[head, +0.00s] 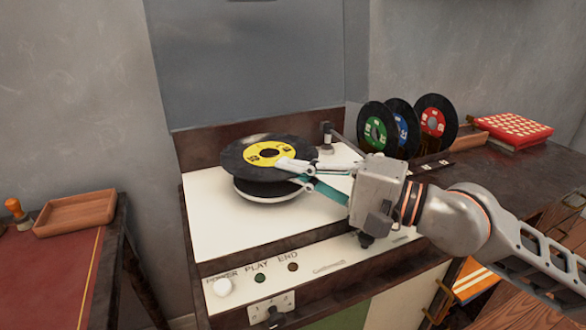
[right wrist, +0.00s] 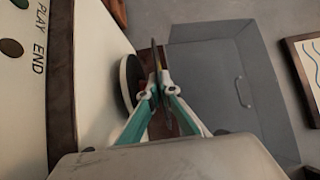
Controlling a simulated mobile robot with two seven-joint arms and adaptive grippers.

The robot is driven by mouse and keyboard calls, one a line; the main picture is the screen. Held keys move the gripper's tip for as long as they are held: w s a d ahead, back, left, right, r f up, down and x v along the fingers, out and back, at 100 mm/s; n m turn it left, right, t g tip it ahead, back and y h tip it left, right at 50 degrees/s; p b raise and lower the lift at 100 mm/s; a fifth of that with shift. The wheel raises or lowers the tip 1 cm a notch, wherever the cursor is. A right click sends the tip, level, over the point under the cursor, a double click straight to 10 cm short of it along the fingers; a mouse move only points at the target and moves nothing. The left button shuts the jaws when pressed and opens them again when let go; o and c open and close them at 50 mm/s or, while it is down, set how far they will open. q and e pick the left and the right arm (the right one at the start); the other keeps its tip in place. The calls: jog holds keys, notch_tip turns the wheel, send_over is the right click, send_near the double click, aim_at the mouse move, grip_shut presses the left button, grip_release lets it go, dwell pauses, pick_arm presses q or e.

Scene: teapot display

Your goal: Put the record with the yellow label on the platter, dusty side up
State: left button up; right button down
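The record with the yellow label (head: 235,160) is level, label up, just above the platter (head: 250,194) of the turntable. Its upper face has faint greyish patches; I cannot tell whether they are dust. My right gripper (head: 300,167) is shut on the record's right edge. In the right wrist view the record (right wrist: 157,62) shows edge-on between the fingertips of the right gripper (right wrist: 160,90), with the platter (right wrist: 129,78) beside it and a gap between them. The record hides most of the platter. My left gripper is not in view.
Records with green (head: 375,131), blue (head: 402,128) and red (head: 432,122) labels stand upright at the back right. The tonearm (head: 345,141) is behind the platter. A red patterned box (head: 514,129) lies at far right. A wooden tray (head: 76,212) sits on the left table.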

jog(key=shift+r, duration=0.1)
dwell(0.3)
jog(key=c, duration=2.2)
grip_release()
jog(key=shift+s+d, duration=0.15)
jog(key=shift+d, duration=0.2)
jog(key=v, duration=1.1)
jog(key=shift+s+d, duration=0.1)
jog(key=shift+s, duration=0.1)
